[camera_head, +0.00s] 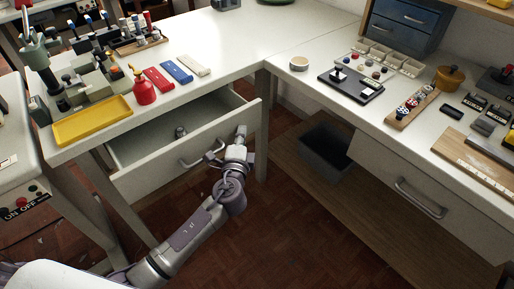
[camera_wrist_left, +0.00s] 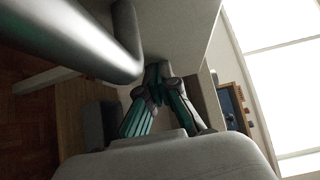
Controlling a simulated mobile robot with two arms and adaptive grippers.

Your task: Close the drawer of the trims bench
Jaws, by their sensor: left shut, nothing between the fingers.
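The drawer (camera_head: 150,180) of the trims bench (camera_head: 225,62) is pulled open, and its inside shows from above. A small grey item (camera_head: 181,131) lies in it. Its bar handle (camera_head: 203,155) is on the front panel. My left gripper (camera_head: 241,131) is shut and empty, with its tips at the right part of the drawer front, right of the handle. In the left wrist view the shut fingers (camera_wrist_left: 160,72) point at the pale front panel (camera_wrist_left: 182,35), and a thick grey bar (camera_wrist_left: 75,35) crosses the upper left. Whether the tips touch the panel I cannot tell. My right gripper is not in view.
On the bench top are a yellow tray (camera_head: 92,121), a red bottle (camera_head: 144,88) and flat coloured pieces (camera_head: 176,72). A second bench (camera_head: 343,118) with a shut drawer (camera_head: 415,190) stands at right. A dark bin (camera_head: 328,152) sits on its lower shelf.

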